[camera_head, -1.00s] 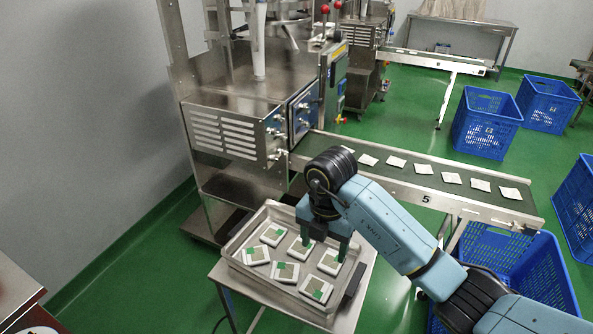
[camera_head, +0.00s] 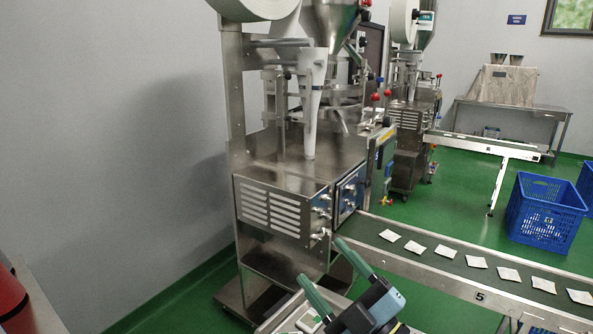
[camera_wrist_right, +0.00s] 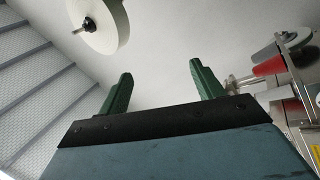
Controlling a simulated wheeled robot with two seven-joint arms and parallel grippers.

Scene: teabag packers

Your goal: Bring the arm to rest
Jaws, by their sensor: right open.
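My right gripper (camera_head: 334,276) is at the bottom of the head view, in front of the tea packing machine. Its two green fingers are spread apart with nothing between them. In the right wrist view the open fingers (camera_wrist_right: 163,88) point up toward a bare grey wall, apart from everything. The metal tray (camera_head: 277,318) shows only at its edge below the gripper, with part of one white and green item (camera_head: 309,322); the rest is cut off or hidden by the gripper. My left gripper is not in view.
The steel packing machine (camera_head: 292,150) stands behind the gripper. A conveyor (camera_head: 440,272) with several white teabags (camera_head: 417,249) runs to the right. A blue crate (camera_head: 543,212) stands on the green floor. A white paper roll (camera_wrist_right: 98,22) shows in the wrist view.

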